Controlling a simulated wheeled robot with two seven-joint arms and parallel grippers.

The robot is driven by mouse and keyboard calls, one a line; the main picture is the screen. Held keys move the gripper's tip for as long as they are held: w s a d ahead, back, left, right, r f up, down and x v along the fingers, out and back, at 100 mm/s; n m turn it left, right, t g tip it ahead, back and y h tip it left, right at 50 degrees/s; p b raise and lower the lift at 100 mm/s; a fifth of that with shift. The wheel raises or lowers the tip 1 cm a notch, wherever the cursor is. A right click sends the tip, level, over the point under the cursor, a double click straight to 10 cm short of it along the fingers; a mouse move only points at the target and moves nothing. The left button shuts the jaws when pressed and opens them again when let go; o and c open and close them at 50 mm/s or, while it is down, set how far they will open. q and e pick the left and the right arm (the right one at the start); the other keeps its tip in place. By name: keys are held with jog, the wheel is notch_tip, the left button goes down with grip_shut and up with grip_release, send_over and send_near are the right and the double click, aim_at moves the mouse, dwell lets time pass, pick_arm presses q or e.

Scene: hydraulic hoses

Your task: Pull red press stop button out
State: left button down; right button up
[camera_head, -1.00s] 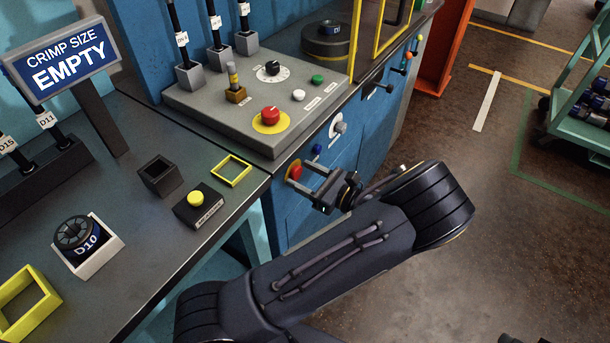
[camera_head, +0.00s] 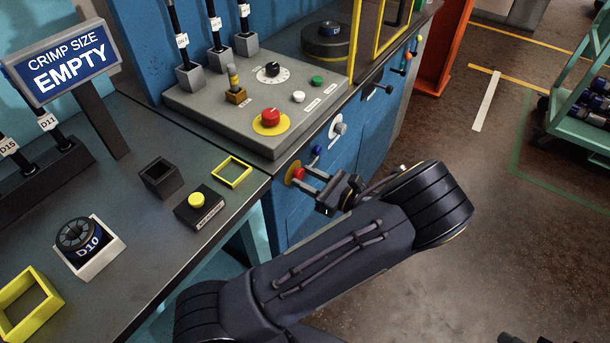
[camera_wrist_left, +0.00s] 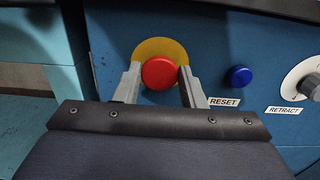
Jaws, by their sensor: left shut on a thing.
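The red press stop button (camera_wrist_left: 160,73) is on the blue front panel of the press, on a round yellow plate (camera_wrist_left: 160,46). In the head view the red button (camera_head: 299,174) shows between the fingers, with its yellow plate (camera_head: 291,171) behind it. My left gripper (camera_head: 303,177) is shut on the red button, one finger on each side. In the left wrist view the fingers (camera_wrist_left: 159,75) flank the button's rim.
To the right of the stop button are a blue reset button (camera_wrist_left: 239,76) and a white retract dial (camera_wrist_left: 310,85). Another red button (camera_head: 270,116) sits on the grey console top (camera_head: 205,115) above. The workbench (camera_head: 130,230) lies to the left.

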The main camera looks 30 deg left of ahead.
pick_arm(q)
jog(key=c, duration=0.9)
grip_release()
jog(key=shift+d, duration=0.15)
jog(key=d, duration=0.7)
jog(key=shift+s+d, duration=0.35)
jog(key=shift+d, duration=0.05)
jog(key=shift+a, duration=0.1)
jog(key=s+a+r+n+g+h+p, duration=0.1)
jog(key=s+a+r+n+g+h, duration=0.1)
jog(key=s+a+n+g+h, duration=0.25)
jog(key=s+a+r+n+g+h+p, duration=0.1)
jog(key=s+r+n+h+p, duration=0.2)
jog(key=s+h, duration=0.35)
jog(key=s+d+r+n+t+h+p, duration=0.1)
jog(key=s+r+n+t+h, duration=0.2)
jog(key=r+n, duration=0.1)
jog(key=s+d+r+n+t+h+p, duration=0.1)
jog(key=s+r+n+t+h, duration=0.2)
jog(key=r, duration=0.3)
jog(key=s+d+r+n+t+h+p, duration=0.1)
jog(key=s+r+n+t+h, duration=0.3)
jog(key=r+n, duration=0.1)
jog(key=shift+s+d+r+n+h, duration=0.1)
jog(key=shift+s+d+n+h, duration=0.1)
jog(key=shift+d+n+h, duration=0.3)
